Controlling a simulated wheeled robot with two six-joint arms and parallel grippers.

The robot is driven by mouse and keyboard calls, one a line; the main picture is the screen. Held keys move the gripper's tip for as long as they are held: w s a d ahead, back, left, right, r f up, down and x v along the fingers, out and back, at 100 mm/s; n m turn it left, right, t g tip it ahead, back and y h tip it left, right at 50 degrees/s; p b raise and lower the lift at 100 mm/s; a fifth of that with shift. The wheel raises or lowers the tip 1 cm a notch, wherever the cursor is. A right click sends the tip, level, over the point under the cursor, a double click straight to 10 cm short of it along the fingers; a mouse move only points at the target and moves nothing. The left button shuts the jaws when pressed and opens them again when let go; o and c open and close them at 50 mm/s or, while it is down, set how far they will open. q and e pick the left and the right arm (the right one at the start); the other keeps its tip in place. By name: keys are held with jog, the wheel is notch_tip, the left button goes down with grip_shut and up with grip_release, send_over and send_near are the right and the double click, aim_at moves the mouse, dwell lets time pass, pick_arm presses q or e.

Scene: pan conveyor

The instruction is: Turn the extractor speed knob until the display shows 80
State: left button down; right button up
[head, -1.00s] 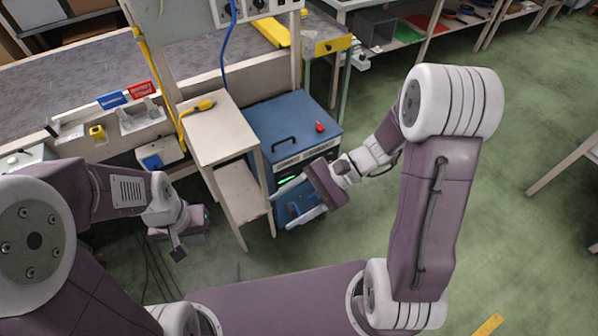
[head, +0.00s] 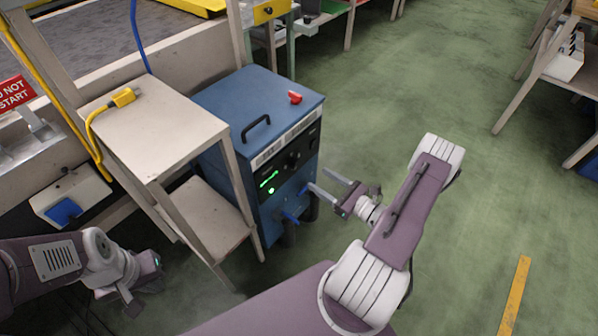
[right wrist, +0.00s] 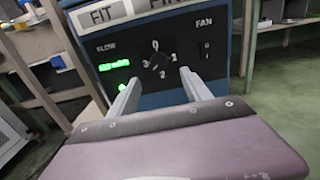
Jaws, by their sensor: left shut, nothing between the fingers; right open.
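The blue extractor (head: 235,115) stands on the floor. On its black front panel a speed knob (right wrist: 158,62) sits inside a dial marked 0 to 3 in the right wrist view. The green display (right wrist: 114,65) is lit to the left of the dial, but its figures are too blurred to read. The display also shows in the head view (head: 268,180). My right gripper (head: 317,179) is open in front of the panel, its fingers (right wrist: 159,76) pointing at the dial, apparently apart from the knob. My left gripper (head: 135,300) is shut and empty at lower left.
A beige stand (head: 165,130) with a yellow plug (head: 124,97) is close beside the extractor's left. A red object (head: 295,97) and a black handle (head: 256,127) are on the extractor's top. Blue fittings (head: 290,217) project low on its front. The green floor at right is open.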

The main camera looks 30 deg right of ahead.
aim_at(297, 166)
jog(key=b+x, duration=0.3)
jog(key=x, duration=0.4)
jog(key=shift+w+a+f, duration=0.1)
jog(key=shift+w+a, duration=0.1)
jog(key=shift+w, duration=0.1)
jog(key=shift+w+a, duration=0.2)
jog(key=shift+w, duration=0.3)
grip_shut()
